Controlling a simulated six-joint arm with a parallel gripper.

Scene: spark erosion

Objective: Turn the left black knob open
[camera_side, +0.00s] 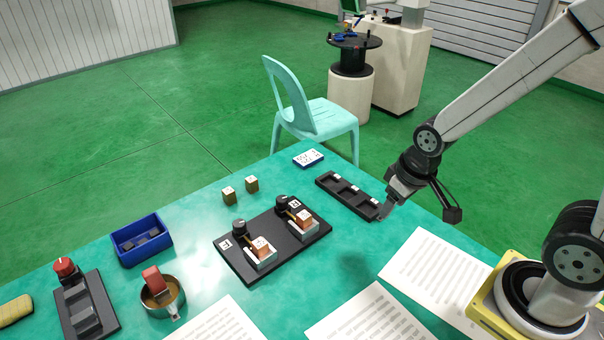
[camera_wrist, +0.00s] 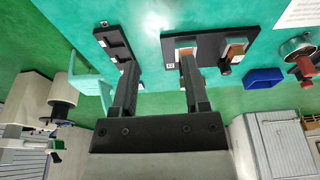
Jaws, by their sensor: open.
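The left black knob (camera_side: 239,228) stands upright on a black plate (camera_side: 243,268), beside a copper-coloured block (camera_side: 261,250) in a white holder. A second black knob (camera_side: 281,202) stands further right on the plate beside another copper block (camera_side: 303,219). My gripper (camera_side: 420,210) is open and empty, well to the right of both knobs, near the right end of the black slotted tray. In the wrist view, my gripper (camera_wrist: 158,62) has its fingers wide apart. The left knob (camera_wrist: 224,67) shows there beyond the right finger; the other knob is mostly hidden by that finger.
The black slotted tray (camera_side: 348,196) lies between the plate and my gripper. Two small brass-coloured cubes (camera_side: 240,190) stand behind the plate. A blue bin (camera_side: 142,240), a metal cup (camera_side: 162,296) and a red-knobbed device (camera_side: 80,295) are at left. Papers (camera_side: 372,322) lie in front.

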